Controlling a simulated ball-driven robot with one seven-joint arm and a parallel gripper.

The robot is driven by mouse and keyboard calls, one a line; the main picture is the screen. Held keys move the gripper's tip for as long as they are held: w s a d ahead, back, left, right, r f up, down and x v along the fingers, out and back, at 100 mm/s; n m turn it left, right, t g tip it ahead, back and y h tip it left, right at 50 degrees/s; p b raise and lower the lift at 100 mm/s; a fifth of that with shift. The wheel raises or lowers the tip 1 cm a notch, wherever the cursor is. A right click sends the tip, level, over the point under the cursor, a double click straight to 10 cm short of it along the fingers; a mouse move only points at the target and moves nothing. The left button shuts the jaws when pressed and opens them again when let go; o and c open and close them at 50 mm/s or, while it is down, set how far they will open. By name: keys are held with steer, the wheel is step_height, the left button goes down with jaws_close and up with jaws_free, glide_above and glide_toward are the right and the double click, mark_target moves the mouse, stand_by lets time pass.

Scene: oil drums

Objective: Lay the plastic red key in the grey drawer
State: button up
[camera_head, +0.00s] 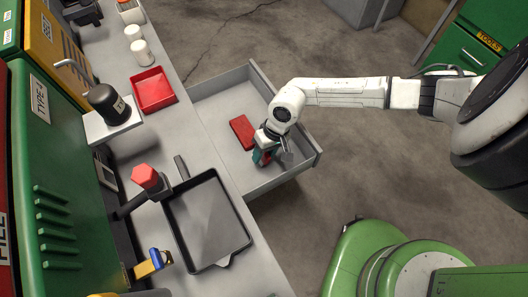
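The grey drawer (222,83) is pulled open from the bench, and its inside shows. A red, flat, oblong piece (241,131) lies on the drawer floor, left of my wrist; I cannot tell if it is the plastic red key. My gripper (268,158) points down inside the drawer outline, near its front right part. Small green and red patches show at the gripper, too small to tell what they are. My wrist partly hides the fingers, so their opening and any hold are unclear. No clearly key-shaped thing can be made out.
A red tray (153,90), white canisters (141,53) and a black pan (207,222) stand on the grey bench left of the drawer. Green cabinets line the far left. The drawer's raised walls surround my gripper. Concrete floor (350,165) lies open to the right.

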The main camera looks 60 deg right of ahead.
steer(key=shift+o, duration=0.8)
steer(key=v, duration=1)
steer(key=shift+r, duration=0.35)
steer(key=shift+d, duration=0.1)
